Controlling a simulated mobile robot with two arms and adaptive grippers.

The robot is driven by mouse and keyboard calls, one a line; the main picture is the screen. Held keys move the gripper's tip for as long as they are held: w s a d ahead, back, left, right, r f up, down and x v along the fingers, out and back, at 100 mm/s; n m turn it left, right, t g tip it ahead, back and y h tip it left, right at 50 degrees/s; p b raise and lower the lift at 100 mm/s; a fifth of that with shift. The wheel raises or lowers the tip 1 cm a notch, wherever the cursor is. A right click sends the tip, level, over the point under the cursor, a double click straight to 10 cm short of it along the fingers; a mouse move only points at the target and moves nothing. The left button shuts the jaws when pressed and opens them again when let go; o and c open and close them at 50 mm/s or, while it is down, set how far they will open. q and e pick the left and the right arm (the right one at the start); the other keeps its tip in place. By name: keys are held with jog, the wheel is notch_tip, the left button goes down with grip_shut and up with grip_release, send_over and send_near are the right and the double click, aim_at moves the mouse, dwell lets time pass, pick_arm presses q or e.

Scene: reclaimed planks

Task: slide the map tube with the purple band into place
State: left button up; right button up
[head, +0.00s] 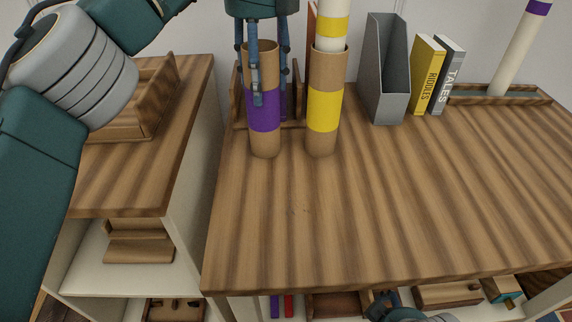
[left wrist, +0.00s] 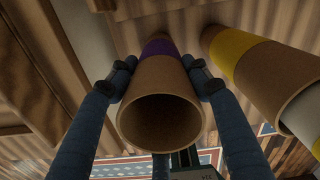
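The white map tube with a purple band (head: 517,49) leans in a long wooden tray at the back right. A brown cardboard sleeve with a purple band (head: 264,143) stands upright on the table. It also shows in the left wrist view (left wrist: 160,85), where its open mouth looks empty. My left gripper (head: 262,92) comes down from above with its blue fingers around this sleeve. In the left wrist view, the finger pads (left wrist: 161,77) appear to touch its sides. A blue and grey part of my right arm shows at the bottom edge of the head view; its fingers are not clear.
A brown sleeve with a yellow band (head: 321,138) stands close on the right, holding a white yellow-banded tube (head: 332,28). A grey file holder (head: 386,70), yellow book (head: 427,75), grey book (head: 447,76) and the tray (head: 545,97) line the back. The front tabletop (head: 400,210) is clear.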

pick_arm(q)
jog(key=o, duration=0.7)
jog(key=shift+o, duration=0.2)
